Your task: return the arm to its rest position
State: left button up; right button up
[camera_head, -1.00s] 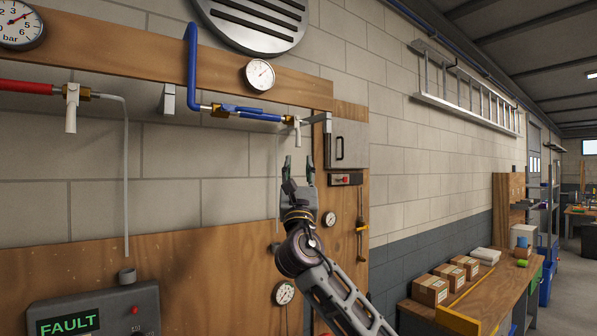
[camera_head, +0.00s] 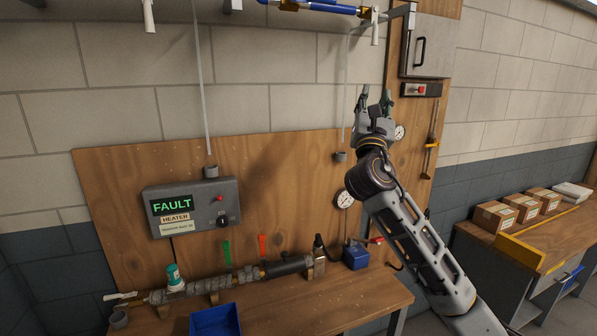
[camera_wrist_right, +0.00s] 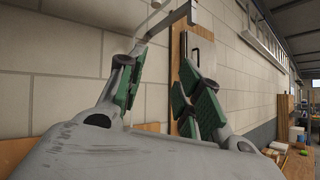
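My right arm comes in from the lower right in the head view. The wall and a grey pipe end show beyond the fingers. My left gripper is not in view.
A heater box (camera_head: 192,206) reading FAULT hangs on the panel. A wooden bench (camera_head: 290,306) below holds a blue tray (camera_head: 215,321), a pipe assembly and a blue box (camera_head: 355,256). Cardboard boxes (camera_head: 494,216) stand on a bench at right.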

jog(key=s+d+f+m+g+y, duration=0.1)
jog(key=s+f+m+g, duration=0.3)
jog(key=f, duration=0.9)
jog(key=d+f+m+g+y, duration=0.1)
jog(key=f+m+g, duration=0.35)
jog(key=f, duration=0.95)
jog(key=s+d+f+m+g+y, duration=0.15)
jog(key=f+m, duration=0.45)
jog(key=f, duration=0.7)
jog(key=s+f+m+g+y, duration=0.2)
jog(key=s+f+m+g, duration=0.35)
jog(key=s+f, duration=0.85)
jog(key=s+f+m+g+y, duration=0.1)
jog(key=s+f+m+g, duration=0.3)
jog(key=s, duration=0.5)
jog(key=s+f+m+g+y, duration=0.1)
jog(key=s+f+m, duration=0.3)
jog(key=s+f, duration=0.4)
jog(key=s+f+g, duration=0.2)
jog(key=s+f, duration=0.1)
jog(key=f, duration=3)
jog(key=s+d+f, duration=0.2)
jog(key=s+f, duration=0.7)
jog(key=s, duration=0.2)
jog(key=s+d+f, duration=0.2)
jog(key=s+f, duration=0.8)
jog(key=s, duration=0.1)
jog(key=shift+s+f+n+g+b, duration=0.2)
jog(key=shift+n+g+b, duration=0.15)
jog(key=shift+b, duration=0.1)
